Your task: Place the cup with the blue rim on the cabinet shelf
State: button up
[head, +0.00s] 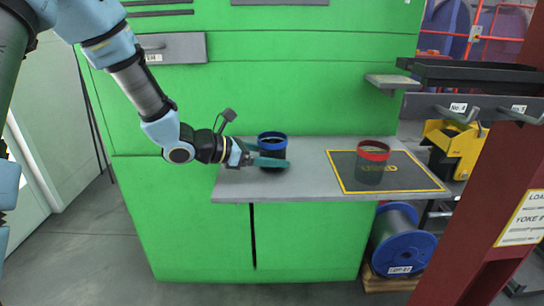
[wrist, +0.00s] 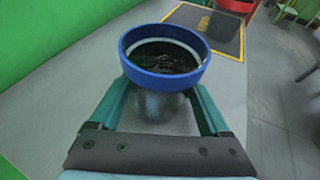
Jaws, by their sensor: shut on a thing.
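The cup with the blue rim (head: 272,137) stands upright on the left part of the grey cabinet shelf (head: 309,191). In the wrist view its blue rim (wrist: 189,80) is at the centre, with dark contents inside. My gripper (head: 273,158) comes in from the left, with its green fingers on either side of the cup's body, shut on it. In the wrist view the fingers of my gripper (wrist: 160,110) flank the cup below the rim. Whether the cup's base touches the shelf is hard to tell.
A cup with a red rim (head: 372,157) stands on a dark mat with a yellow border (head: 341,184) on the right of the shelf. The green cabinet wall (head: 330,105) rises behind. A small grey ledge (head: 394,81) juts out at upper right. The shelf between the cups is clear.

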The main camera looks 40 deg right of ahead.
jog(key=o, duration=1.5)
jog(key=shift+f, duration=0.1)
jog(key=shift+w+a+r, duration=0.1)
jog(key=shift+a+r, duration=0.05)
jog(key=shift+r, duration=0.1)
jog(key=v, duration=1.1)
jog(key=shift+a+r, duration=0.1)
jog(key=shift+a, duration=0.2)
jog(key=w+a+f+m+t+y, duration=0.1)
jog(key=a+m+y, duration=0.5)
jog(key=a, duration=1.2)
jog(key=w+a+f+m+t+y, duration=0.1)
jog(key=a+f+m+t+y, duration=0.3)
jog(key=a, duration=1.5)
jog(key=m+y, duration=0.3)
jog(key=m, duration=0.2)
jog(key=shift+w+m+t, duration=0.2)
jog(key=shift+m+t, duration=0.1)
jog(key=shift+m, duration=0.1)
